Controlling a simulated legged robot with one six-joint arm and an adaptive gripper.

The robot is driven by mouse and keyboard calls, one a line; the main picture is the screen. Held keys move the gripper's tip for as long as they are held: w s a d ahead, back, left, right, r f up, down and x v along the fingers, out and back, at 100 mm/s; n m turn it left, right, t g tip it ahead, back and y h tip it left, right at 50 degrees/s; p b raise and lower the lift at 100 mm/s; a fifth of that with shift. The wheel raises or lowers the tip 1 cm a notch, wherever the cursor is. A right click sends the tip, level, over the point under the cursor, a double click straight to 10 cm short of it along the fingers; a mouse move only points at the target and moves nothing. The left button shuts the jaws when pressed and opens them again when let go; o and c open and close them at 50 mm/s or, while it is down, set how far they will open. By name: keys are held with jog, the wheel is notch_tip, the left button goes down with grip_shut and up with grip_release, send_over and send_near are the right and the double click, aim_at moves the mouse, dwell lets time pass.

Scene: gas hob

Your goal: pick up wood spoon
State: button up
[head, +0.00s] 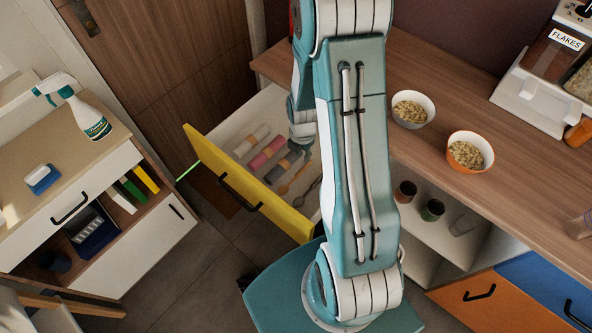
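The wood spoon (292,180) lies in the open drawer with the yellow front (245,185), near the drawer's right part. A darker, thin utensil (309,190) lies to its right. My gripper (299,150) is low over the drawer, just beyond the spoon's upper end. Its fingers are small and dark here, so I cannot tell whether they are open or touch anything. My arm hides part of the drawer's right side.
Several rolled cloths (267,153) lie in the drawer left of the spoon. The wooden counter (440,90) carries a white bowl (412,109) and an orange bowl (470,151) of flakes. Cups (432,210) stand on the shelf below. A cabinet with a spray bottle (82,112) is left.

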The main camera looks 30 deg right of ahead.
aim_at(302, 169)
notch_tip(302, 169, down, 2)
jog(key=shift+f, duration=0.15)
jog(key=shift+d+f, duration=0.15)
jog(key=shift+f, duration=2.65)
grip_shut()
